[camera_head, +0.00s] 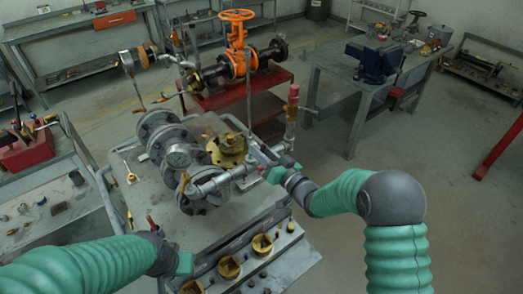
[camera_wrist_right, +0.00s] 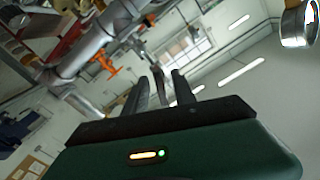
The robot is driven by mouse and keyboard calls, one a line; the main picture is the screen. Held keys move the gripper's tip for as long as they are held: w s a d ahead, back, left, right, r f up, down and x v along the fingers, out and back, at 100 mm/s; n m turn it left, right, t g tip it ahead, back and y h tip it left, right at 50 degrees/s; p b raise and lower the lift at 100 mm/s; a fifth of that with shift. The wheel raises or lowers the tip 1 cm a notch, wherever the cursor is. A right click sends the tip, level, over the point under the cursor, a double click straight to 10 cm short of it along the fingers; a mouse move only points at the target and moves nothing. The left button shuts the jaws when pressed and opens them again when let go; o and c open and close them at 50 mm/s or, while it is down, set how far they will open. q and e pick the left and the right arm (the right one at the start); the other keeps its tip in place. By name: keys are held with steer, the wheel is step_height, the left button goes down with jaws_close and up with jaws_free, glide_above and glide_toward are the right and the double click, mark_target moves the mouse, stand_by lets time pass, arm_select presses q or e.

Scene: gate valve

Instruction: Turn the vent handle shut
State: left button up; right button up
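My right gripper (camera_head: 258,152) is at the pipework on the right of the valve assembly, beside the brass valve body (camera_head: 229,150). In the right wrist view its two dark fingers (camera_wrist_right: 159,88) stand apart. A thin grey-brown lever (camera_wrist_right: 157,76), which looks like the vent handle, shows in the gap between them; I cannot tell whether it touches either finger. In the head view my gripper hides most of that spot. My left gripper (camera_head: 160,240) is low at the front left, away from the pipework; its fingers are too unclear to judge.
A red-topped fitting (camera_head: 292,100) rises just behind my right gripper. An orange valve (camera_head: 238,60) stands behind.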

steer(key=shift+c, duration=0.3)
steer(key=shift+s+d+r, duration=0.1)
steer(key=shift+c, duration=1.1)
jaws_close()
